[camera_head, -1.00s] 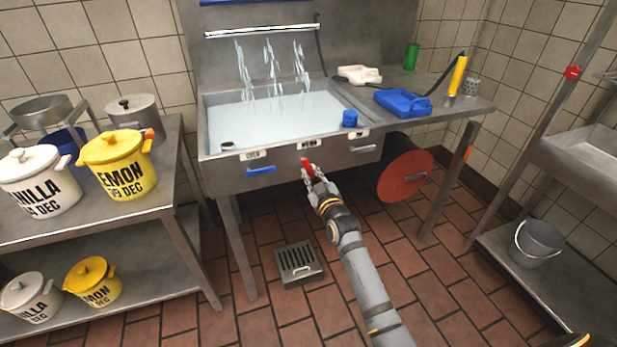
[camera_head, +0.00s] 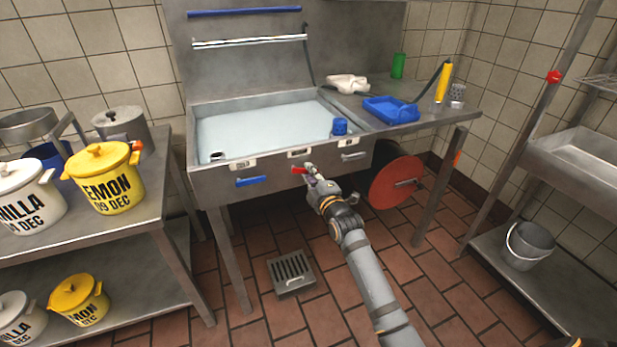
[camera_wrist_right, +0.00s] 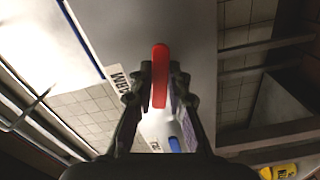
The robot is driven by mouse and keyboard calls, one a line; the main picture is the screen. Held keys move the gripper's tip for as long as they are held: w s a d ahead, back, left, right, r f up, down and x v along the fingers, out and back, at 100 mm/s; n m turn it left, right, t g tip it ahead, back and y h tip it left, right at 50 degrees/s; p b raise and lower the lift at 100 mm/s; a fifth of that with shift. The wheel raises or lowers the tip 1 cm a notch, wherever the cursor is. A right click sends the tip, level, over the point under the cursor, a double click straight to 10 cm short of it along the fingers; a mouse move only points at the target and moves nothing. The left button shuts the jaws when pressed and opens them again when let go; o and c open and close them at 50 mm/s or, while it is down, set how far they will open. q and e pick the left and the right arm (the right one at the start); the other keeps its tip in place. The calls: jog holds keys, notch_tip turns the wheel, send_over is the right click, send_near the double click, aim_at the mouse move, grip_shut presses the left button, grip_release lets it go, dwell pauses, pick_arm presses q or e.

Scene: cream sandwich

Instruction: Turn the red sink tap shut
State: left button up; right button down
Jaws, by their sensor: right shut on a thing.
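The red sink tap (camera_head: 298,170) is a lever on the front panel of the steel sink (camera_head: 215,180), and it lies about level, pointing left. In the right wrist view the red lever (camera_wrist_right: 160,62) stands between the two fingers. My right gripper (camera_head: 311,171) is shut on the lever, its fingers covering the lever's right end. No water falls from the spray bar (camera_head: 250,41) above the basin. My left gripper is not in view.
A blue lever (camera_head: 251,181) and a pale lever (camera_head: 354,156) flank the red one. A hose reel with a red disc (camera_head: 392,184) hangs below right. A floor drain (camera_head: 291,272) lies below. A table with a yellow lemon pot (camera_head: 106,184) stands left.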

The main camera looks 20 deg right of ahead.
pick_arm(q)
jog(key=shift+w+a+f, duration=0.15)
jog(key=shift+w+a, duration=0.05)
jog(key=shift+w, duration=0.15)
pick_arm(e)
jog(key=n, duration=0.1)
jog(key=r+n, duration=0.1)
jog(key=n, duration=0.1)
jog(key=shift+d, duration=0.1)
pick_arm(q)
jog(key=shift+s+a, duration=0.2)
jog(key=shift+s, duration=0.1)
pick_arm(e)
jog(key=c, duration=1.3)
grip_release()
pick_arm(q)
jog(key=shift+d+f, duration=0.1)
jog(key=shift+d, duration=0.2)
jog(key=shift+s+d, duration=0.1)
